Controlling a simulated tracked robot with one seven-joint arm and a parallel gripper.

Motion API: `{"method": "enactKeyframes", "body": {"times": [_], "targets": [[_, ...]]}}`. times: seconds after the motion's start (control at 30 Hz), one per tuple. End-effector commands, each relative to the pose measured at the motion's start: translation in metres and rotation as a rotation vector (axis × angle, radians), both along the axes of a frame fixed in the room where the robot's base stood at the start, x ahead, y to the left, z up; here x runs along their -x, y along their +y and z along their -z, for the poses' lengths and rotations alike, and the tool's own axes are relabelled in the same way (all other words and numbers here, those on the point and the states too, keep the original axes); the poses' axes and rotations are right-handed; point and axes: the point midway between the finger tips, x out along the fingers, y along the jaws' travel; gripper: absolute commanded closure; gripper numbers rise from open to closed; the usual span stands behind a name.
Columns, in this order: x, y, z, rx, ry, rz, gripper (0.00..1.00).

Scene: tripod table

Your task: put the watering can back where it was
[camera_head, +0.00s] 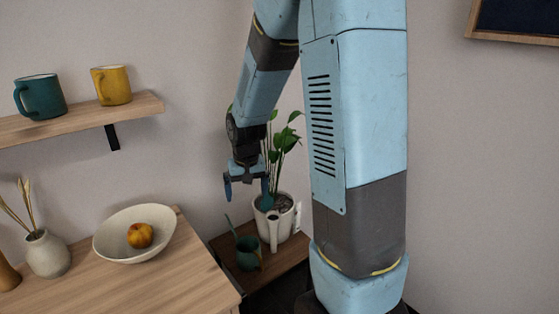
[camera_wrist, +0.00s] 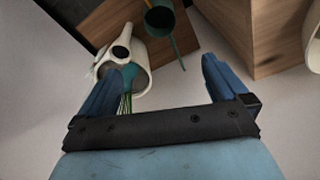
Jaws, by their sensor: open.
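The teal watering can (camera_head: 246,253) stands upright on a low wooden table (camera_head: 284,262), its thin spout pointing up and left. Its dark opening (camera_wrist: 159,17) and long spout show at the top of the wrist view. My gripper (camera_head: 247,190) is open and empty, fingers pointing down, above the can and beside the plant. In the wrist view, clear space lies between my open fingers (camera_wrist: 160,68). The can is apart from the fingers. Its far side is hidden.
A white pot (camera_head: 291,222) with a leafy plant stands close to the can, with a white spouted vessel shape (camera_head: 273,236) in front of it. A wooden sideboard (camera_head: 170,275) with a bowl (camera_head: 108,243) is at left. A mug shelf (camera_head: 70,122) hangs above.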

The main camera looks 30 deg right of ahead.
Motion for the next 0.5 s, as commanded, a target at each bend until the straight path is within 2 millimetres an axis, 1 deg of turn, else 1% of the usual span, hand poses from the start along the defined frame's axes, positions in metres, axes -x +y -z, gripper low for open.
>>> {"method": "enactKeyframes", "body": {"times": [0.03,0.2,0.37,0.5], "targets": [[0.007,0.000,-0.017,0.001,-0.023,-0.006,0.00],[0.032,0.000,-0.063,0.006,-0.076,-0.028,0.00],[0.060,0.000,-0.101,0.013,-0.128,-0.049,0.00],[0.087,0.001,-0.130,0.017,-0.172,-0.066,0.00]]}}
